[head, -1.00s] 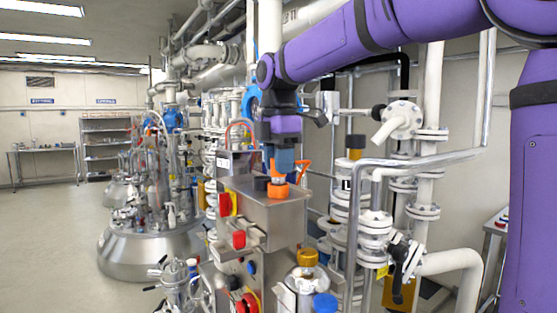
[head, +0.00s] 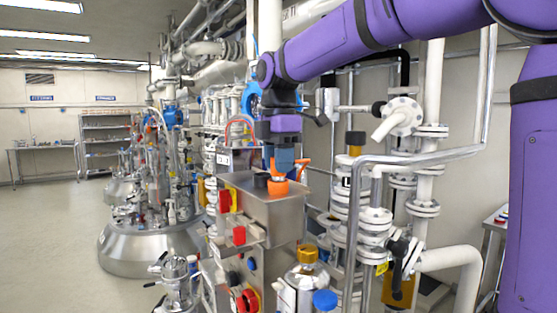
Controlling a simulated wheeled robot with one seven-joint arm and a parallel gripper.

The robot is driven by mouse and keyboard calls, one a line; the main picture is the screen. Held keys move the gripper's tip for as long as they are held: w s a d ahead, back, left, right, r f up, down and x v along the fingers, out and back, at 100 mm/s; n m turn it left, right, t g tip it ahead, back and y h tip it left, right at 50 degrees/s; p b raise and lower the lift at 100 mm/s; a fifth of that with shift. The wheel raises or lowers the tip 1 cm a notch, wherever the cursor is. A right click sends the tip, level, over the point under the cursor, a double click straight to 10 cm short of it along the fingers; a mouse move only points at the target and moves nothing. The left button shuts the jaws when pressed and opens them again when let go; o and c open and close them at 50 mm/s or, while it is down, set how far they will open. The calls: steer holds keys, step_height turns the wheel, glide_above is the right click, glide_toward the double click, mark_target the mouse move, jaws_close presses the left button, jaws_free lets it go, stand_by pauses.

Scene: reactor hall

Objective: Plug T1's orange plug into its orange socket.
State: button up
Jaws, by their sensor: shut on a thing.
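My gripper (head: 283,170) points straight down over the top of a steel cabinet (head: 285,207). It is shut on the orange plug (head: 274,166), which is mostly hidden by the fingers. An orange cable (head: 303,168) bends out to the right of the fingers. The orange socket (head: 278,188) stands on the cabinet top directly below the fingertips. Plug and socket appear lined up and very close; I cannot tell whether the plug sits inside the socket.
A black socket (head: 261,181) stands just left of the orange one. Red buttons (head: 239,235) stick out of the cabinet front. A vessel with a yellow cap (head: 307,254) stands in front. White pipes and valves (head: 376,222) crowd the right. Open floor (head: 60,240) lies left.

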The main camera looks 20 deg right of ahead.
steer(key=shift+f, duration=0.4)
stand_by(0.4)
steer(key=o, duration=1)
step_height(320, 180, up, 11)
steer(key=shift+f, duration=0.1)
